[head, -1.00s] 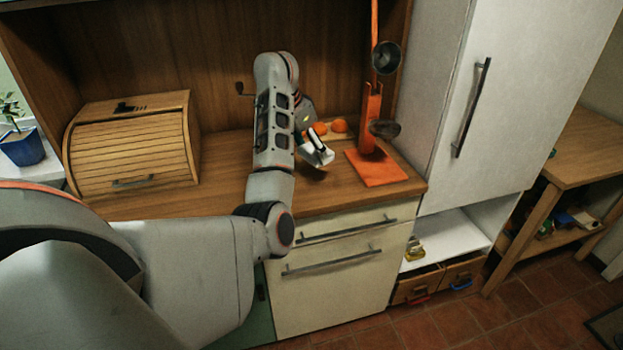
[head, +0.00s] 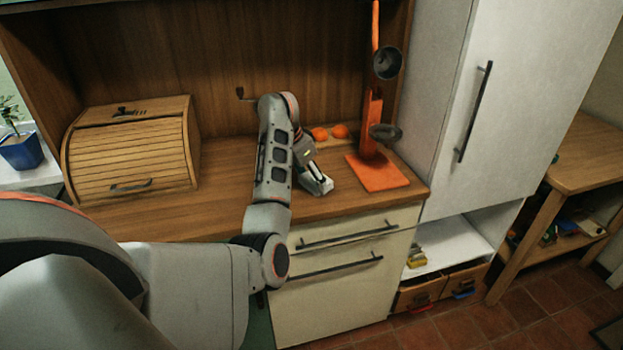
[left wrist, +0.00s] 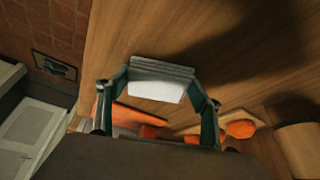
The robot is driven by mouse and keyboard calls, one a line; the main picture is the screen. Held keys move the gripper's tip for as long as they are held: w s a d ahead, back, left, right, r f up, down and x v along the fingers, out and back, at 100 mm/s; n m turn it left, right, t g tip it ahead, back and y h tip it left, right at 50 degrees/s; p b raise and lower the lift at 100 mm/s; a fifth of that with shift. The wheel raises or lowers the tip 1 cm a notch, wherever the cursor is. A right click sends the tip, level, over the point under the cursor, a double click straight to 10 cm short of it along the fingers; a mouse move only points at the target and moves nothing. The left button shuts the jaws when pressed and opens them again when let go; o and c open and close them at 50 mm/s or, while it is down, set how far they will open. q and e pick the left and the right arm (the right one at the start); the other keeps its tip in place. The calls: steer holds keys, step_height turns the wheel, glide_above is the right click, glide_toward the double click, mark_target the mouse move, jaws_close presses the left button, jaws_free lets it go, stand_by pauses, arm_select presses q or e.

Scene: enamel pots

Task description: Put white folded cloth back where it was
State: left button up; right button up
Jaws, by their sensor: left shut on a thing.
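My left gripper (head: 320,182) is over the wooden counter (head: 220,211), near its front edge and left of the orange stand. In the left wrist view, the gripper (left wrist: 159,86) is shut on the white folded cloth (left wrist: 157,91), with one dark green finger at each end. The cloth is a small flat stack with its folded layers showing along one side. I cannot tell whether it touches the counter. My right gripper is not in view.
The orange stand (head: 378,173) with dark ladles is right of the gripper. Orange round items (head: 340,131) lie on a board behind it. A wooden bread box (head: 130,150) stands at the left. The counter between box and arm is clear. A tall white cabinet (head: 480,100) borders the right.

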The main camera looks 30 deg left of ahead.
arm_select(q)
steer(key=shift+f, duration=0.2)
steer(key=o, duration=1.1)
steer(key=shift+r, duration=0.1)
steer(key=shift+c, duration=0.2)
